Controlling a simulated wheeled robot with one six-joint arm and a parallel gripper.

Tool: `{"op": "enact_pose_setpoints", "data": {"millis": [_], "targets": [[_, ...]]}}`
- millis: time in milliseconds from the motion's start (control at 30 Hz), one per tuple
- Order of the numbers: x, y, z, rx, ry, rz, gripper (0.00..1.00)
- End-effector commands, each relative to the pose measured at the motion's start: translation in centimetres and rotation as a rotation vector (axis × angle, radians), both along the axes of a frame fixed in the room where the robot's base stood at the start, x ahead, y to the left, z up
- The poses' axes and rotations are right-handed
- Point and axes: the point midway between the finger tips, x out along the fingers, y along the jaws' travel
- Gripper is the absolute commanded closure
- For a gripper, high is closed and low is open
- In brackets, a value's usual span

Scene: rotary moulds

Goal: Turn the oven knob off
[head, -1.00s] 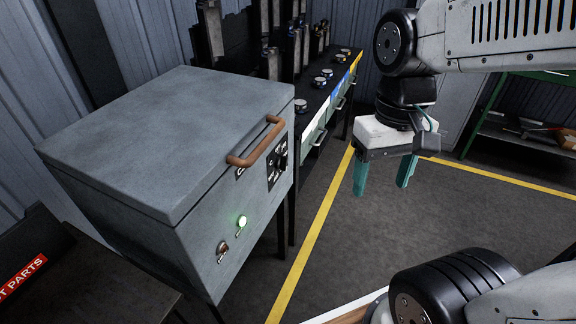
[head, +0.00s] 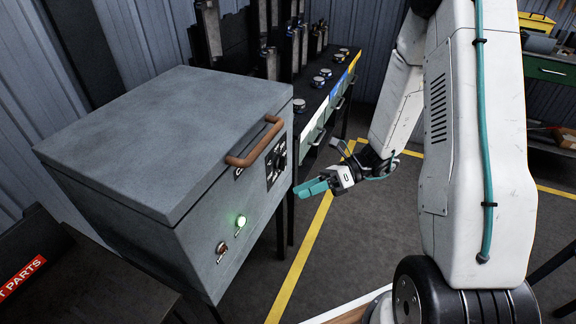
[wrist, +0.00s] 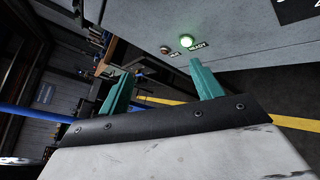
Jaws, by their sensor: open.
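The oven (head: 165,150) is a grey metal box with a brown handle on its front. Its black knob (head: 277,158) sits on a dark dial panel at the right end of the front, below the handle; the pointer's setting is too small to read. In the wrist view the fingers (wrist: 158,77) are spread and empty, with the oven front ahead.
A dark bench (head: 325,85) with several small round parts and coloured drawers stands behind the oven. A green workbench (head: 550,70) is at the far right. A yellow line (head: 305,245) crosses the floor.

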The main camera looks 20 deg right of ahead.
Motion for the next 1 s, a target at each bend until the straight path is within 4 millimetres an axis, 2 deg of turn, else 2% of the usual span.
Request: {"op": "enact_pose_setpoints", "data": {"millis": [33,100,333,500,633,800,1000], "targets": [[1.1,-0.4,-1.6,0.047,0.106,-0.093,0.35],[2.8,-1.1,-3.3,0.114,0.25,-0.224,0.35],[8.2,-4.4,-8.3,0.382,0.699,-0.611,0.35],[11.6,-6.8,-8.0,0.561,0.89,-0.762,0.35],[12.4,-7.5,-7.6,0.645,0.994,-0.793,0.35],[12.8,-7.0,-7.6,0.666,1.05,-0.784,0.35],[14.9,-4.7,-7.6,0.662,1.049,-0.781,0.35]]}}
